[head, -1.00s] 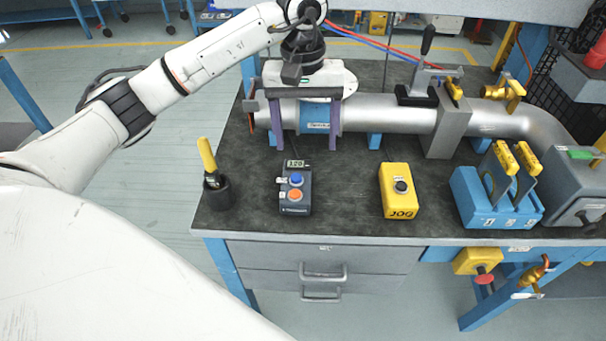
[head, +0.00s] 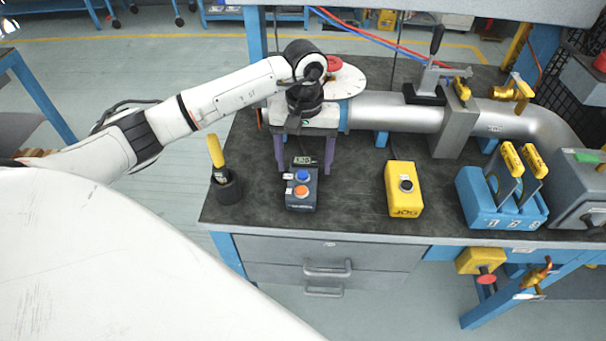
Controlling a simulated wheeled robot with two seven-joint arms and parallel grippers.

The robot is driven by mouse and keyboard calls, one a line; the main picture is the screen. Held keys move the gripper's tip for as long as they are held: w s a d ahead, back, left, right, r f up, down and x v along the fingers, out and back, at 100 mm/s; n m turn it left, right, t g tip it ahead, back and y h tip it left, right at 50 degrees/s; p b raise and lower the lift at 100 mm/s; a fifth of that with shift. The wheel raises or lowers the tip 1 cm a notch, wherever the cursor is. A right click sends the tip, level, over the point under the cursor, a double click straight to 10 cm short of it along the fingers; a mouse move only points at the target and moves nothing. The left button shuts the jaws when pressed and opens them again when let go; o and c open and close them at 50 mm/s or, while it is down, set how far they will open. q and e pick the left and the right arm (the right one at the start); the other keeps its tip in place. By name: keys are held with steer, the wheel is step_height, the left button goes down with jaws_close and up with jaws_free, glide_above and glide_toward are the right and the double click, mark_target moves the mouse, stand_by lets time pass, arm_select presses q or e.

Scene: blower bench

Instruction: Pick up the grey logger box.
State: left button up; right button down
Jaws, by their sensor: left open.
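The grey logger box (head: 302,192) stands on the dark bench top, left of the yellow JOG box. It has a small display at its far end, a blue button and an orange button. My left gripper (head: 305,168) is open, its two purple fingers pointing down, one on each side of the box's far end. I cannot tell how high the fingertips are above the bench. Nothing is between the fingers that I can see held. My right gripper is not in view.
A dark cup with a yellow-handled tool (head: 226,185) stands left of the logger box. The yellow JOG box (head: 404,190) and a blue switch block (head: 500,200) stand to the right. A silver pipe (head: 395,112) runs behind. Bare bench lies between the boxes.

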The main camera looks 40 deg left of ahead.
arm_select(q)
steer(key=c, duration=0.9)
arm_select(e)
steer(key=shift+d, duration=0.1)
arm_select(q)
step_height(320, 180, up, 10)
steer(key=shift+r+b, duration=0.1)
steer(key=shift+b, duration=0.2)
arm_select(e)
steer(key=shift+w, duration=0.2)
arm_select(q)
steer(key=shift+f+b, duration=0.4)
steer(key=shift+f, duration=0.2)
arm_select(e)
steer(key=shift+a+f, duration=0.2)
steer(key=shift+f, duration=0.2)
arm_select(q)
steer(key=shift+f, duration=0.25)
steer(key=shift+f+b, duration=0.6)
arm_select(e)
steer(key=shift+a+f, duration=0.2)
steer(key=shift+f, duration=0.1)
arm_select(q)
steer(key=shift+f+b, duration=0.35)
steer(key=shift+f, duration=0.15)
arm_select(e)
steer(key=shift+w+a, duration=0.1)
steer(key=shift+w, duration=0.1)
